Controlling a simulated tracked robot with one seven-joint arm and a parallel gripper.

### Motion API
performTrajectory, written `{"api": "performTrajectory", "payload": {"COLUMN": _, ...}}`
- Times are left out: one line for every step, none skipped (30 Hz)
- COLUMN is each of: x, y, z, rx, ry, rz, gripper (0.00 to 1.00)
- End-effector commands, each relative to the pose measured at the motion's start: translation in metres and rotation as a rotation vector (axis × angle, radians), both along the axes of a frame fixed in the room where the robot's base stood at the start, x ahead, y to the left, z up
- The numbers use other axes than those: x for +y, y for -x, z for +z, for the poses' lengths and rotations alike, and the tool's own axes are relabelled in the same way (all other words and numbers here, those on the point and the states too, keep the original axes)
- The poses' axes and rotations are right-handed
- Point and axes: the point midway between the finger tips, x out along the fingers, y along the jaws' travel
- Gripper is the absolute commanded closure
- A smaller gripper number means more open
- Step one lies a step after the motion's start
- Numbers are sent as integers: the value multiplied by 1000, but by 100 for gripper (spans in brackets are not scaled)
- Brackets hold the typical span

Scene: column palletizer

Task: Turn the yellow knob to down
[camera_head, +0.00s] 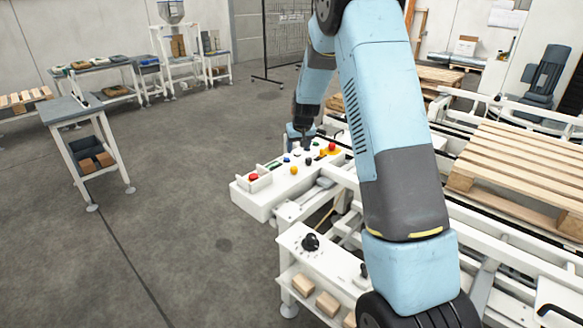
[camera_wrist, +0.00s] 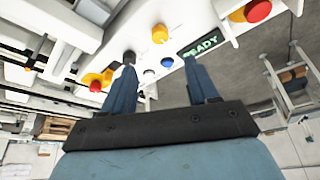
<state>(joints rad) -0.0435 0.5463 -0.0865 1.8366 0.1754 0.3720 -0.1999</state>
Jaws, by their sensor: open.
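The yellow knob (camera_head: 294,170) sits on the white control panel (camera_head: 262,204) in the head view. It also shows in the wrist view (camera_wrist: 159,33), above the gap between the fingers. Its pointer direction is too small to tell. My gripper (camera_wrist: 160,66) is open and empty, with its two blue fingers apart and directed at the panel. In the head view my gripper (camera_head: 303,143) is over the far part of the panel, beyond the yellow knob. My arm crosses the middle of that view.
A black knob (camera_wrist: 129,58), a blue button (camera_wrist: 167,62) and a READY display (camera_wrist: 201,44) are close to the fingers. Red buttons stand at both panel ends (camera_head: 253,177) (camera_head: 332,147). A wooden pallet (camera_head: 525,165) lies at right.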

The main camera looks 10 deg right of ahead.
Motion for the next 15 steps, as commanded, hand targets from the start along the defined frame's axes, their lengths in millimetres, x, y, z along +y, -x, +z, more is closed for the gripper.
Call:
{"api": "performTrajectory", "payload": {"x": 0, "y": -2, "z": -7, "rx": 2, "ry": 0, "rz": 0, "gripper": 41}}
{"api": "performTrajectory", "payload": {"x": 0, "y": -4, "z": -11, "rx": 3, "ry": 0, "rz": 0, "gripper": 41}}
{"api": "performTrajectory", "payload": {"x": 0, "y": -6, "z": -17, "rx": 4, "ry": 0, "rz": 0, "gripper": 41}}
{"api": "performTrajectory", "payload": {"x": 0, "y": -8, "z": -22, "rx": 3, "ry": 0, "rz": 0, "gripper": 41}}
{"api": "performTrajectory", "payload": {"x": 0, "y": -10, "z": -26, "rx": 3, "ry": 0, "rz": 0, "gripper": 41}}
{"api": "performTrajectory", "payload": {"x": 0, "y": -12, "z": -33, "rx": 3, "ry": 0, "rz": 0, "gripper": 41}}
{"api": "performTrajectory", "payload": {"x": 1, "y": -14, "z": -37, "rx": 3, "ry": 0, "rz": 0, "gripper": 41}}
{"api": "performTrajectory", "payload": {"x": 1, "y": -16, "z": -42, "rx": 4, "ry": 0, "rz": 0, "gripper": 41}}
{"api": "performTrajectory", "payload": {"x": 1, "y": -19, "z": -48, "rx": 4, "ry": -1, "rz": 0, "gripper": 41}}
{"api": "performTrajectory", "payload": {"x": 1, "y": -21, "z": -52, "rx": 3, "ry": -1, "rz": 0, "gripper": 41}}
{"api": "performTrajectory", "payload": {"x": 1, "y": -23, "z": -57, "rx": 2, "ry": -1, "rz": 0, "gripper": 41}}
{"api": "performTrajectory", "payload": {"x": 1, "y": -25, "z": -64, "rx": 3, "ry": -1, "rz": 0, "gripper": 41}}
{"api": "performTrajectory", "payload": {"x": 1, "y": -27, "z": -68, "rx": 3, "ry": -1, "rz": 0, "gripper": 41}}
{"api": "performTrajectory", "payload": {"x": 1, "y": -29, "z": -72, "rx": 3, "ry": -1, "rz": 0, "gripper": 41}}
{"api": "performTrajectory", "payload": {"x": 1, "y": -31, "z": -79, "rx": 4, "ry": -1, "rz": 0, "gripper": 41}}
